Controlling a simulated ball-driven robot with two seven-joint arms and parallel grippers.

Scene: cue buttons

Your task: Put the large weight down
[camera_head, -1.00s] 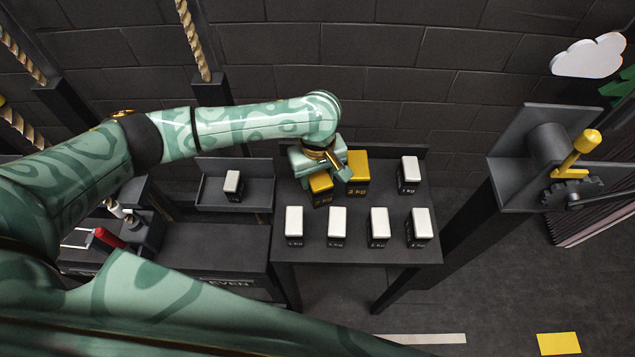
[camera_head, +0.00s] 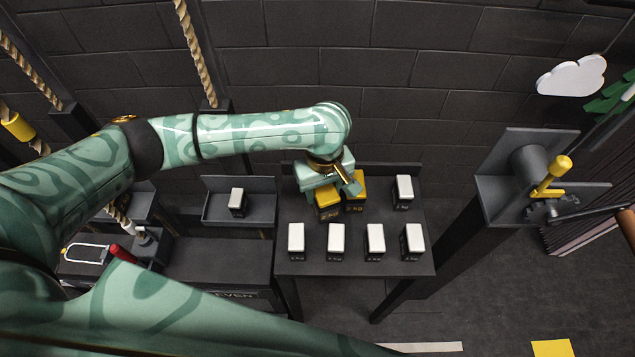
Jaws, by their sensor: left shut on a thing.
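My left gripper (camera_head: 338,180) reaches in from the left over the weight table (camera_head: 352,266). It is shut on a dark weight with a yellow top (camera_head: 328,199), marked as in kg, and turned a little against the others. I cannot tell whether its base touches the table. A second yellow-topped weight (camera_head: 356,188) stands close to its right, partly hidden by the gripper. My right gripper is not in view.
Several smaller white-topped weights stand on the table, a front row (camera_head: 335,238) and one at the back right (camera_head: 403,188). Another white-topped weight (camera_head: 237,199) sits on a dark tray (camera_head: 260,212) to the left. A post with a yellow-handled crank (camera_head: 556,172) stands to the right.

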